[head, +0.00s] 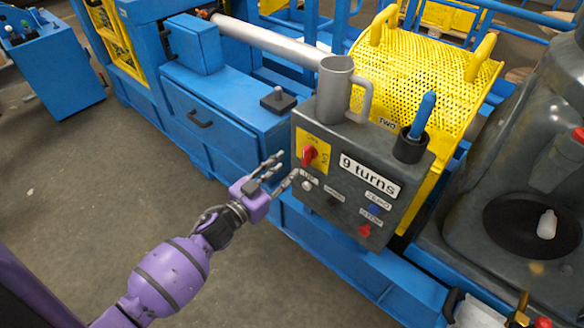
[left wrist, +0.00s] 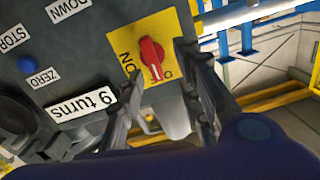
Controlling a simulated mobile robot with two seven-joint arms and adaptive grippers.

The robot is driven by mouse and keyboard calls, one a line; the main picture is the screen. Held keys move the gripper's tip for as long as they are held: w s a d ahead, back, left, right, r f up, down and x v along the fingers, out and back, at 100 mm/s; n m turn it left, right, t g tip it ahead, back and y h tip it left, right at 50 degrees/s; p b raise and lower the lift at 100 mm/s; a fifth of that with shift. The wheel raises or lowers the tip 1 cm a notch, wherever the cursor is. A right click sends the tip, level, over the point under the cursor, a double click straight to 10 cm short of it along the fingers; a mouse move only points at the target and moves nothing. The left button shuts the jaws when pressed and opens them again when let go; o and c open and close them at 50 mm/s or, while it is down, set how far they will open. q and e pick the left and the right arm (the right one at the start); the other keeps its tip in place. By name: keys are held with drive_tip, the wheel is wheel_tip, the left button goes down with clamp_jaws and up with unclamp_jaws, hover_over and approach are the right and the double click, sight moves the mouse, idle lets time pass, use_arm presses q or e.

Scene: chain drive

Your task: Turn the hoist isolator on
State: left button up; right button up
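The hoist isolator is a red rotary knob (head: 309,155) on a yellow plate, at the upper left of the grey control box (head: 345,205). In the left wrist view the red knob (left wrist: 151,58) sits on its yellow plate, with ON printed to the left. Its lower end lies by a label partly hidden by the knob and a finger, which seems to read OFF. My left gripper (head: 287,169) is open and empty, just left of the knob. In the left wrist view its fingers (left wrist: 160,84) spread either side of the knob, apparently not touching it. My right gripper is not in view.
The box bears a "9 turns" label (head: 369,177), a blue button (head: 375,210) and a red button (head: 364,230). A grey mug (head: 333,95) and a black cup with a blue-handled thing (head: 423,112) stand on top. A yellow mesh guard (head: 420,75) is behind.

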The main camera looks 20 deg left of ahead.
sight(303, 157)
use_arm(q)
drive_tip(key=shift+n+h, duration=0.3)
drive_tip(key=shift+n, duration=0.2)
drive_tip(key=x, duration=0.3)
drive_tip(key=d+x, duration=0.1)
drive_tip(key=x, duration=0.3)
drive_tip(key=shift+r, duration=0.2)
drive_tip(key=shift+s, duration=0.1)
clamp_jaws()
